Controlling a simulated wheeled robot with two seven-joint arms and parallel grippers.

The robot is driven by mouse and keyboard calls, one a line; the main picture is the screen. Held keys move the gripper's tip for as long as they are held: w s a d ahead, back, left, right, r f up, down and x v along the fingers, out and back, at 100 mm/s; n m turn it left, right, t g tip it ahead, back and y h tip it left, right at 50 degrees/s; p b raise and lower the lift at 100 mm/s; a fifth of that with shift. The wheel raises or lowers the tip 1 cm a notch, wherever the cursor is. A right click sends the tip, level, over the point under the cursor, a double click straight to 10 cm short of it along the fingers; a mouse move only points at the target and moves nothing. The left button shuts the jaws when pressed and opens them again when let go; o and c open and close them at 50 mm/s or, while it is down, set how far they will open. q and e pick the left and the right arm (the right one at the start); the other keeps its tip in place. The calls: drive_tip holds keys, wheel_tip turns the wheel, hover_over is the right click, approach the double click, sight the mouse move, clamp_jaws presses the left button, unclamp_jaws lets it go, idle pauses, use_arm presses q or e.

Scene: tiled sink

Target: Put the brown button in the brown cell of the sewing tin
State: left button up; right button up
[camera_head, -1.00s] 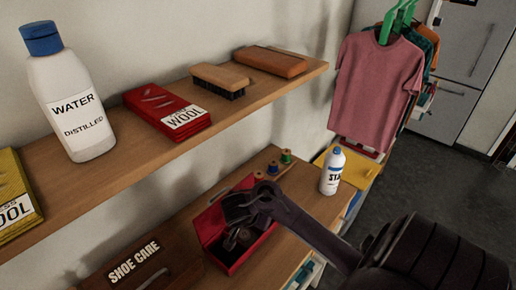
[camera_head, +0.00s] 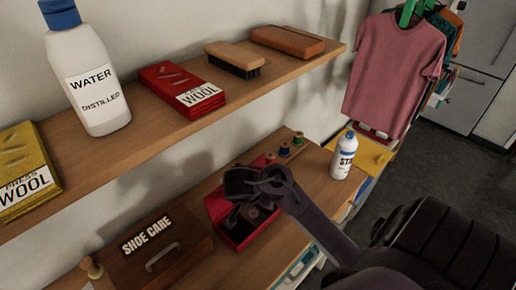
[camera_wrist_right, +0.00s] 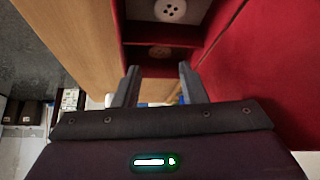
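The red sewing tin (camera_head: 248,237) stands open on the lower wooden surface; my right arm covers part of its inside. My right gripper (camera_wrist_right: 158,82) is over the tin, its two fingers apart with nothing visible held between them. In the right wrist view, a white button (camera_wrist_right: 170,10) lies in one red cell. A brown round thing, probably the brown button (camera_wrist_right: 160,52), shows in a cell just beyond the fingertips; its contact with the cell floor is hard to judge. My left gripper is not in view.
A brown shoe care box (camera_head: 150,250) stands left of the tin. Thread spools (camera_head: 285,149) stand behind it, and a white starch bottle (camera_head: 343,158) stands to its right. The upper shelf (camera_head: 150,125) with a water bottle (camera_head: 88,80) overhangs the back.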

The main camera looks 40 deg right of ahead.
drive_tip(key=v, duration=0.6)
drive_tip(key=shift+r, duration=0.2)
drive_tip(key=shift+a, duration=0.1)
drive_tip(key=shift+p, duration=0.3)
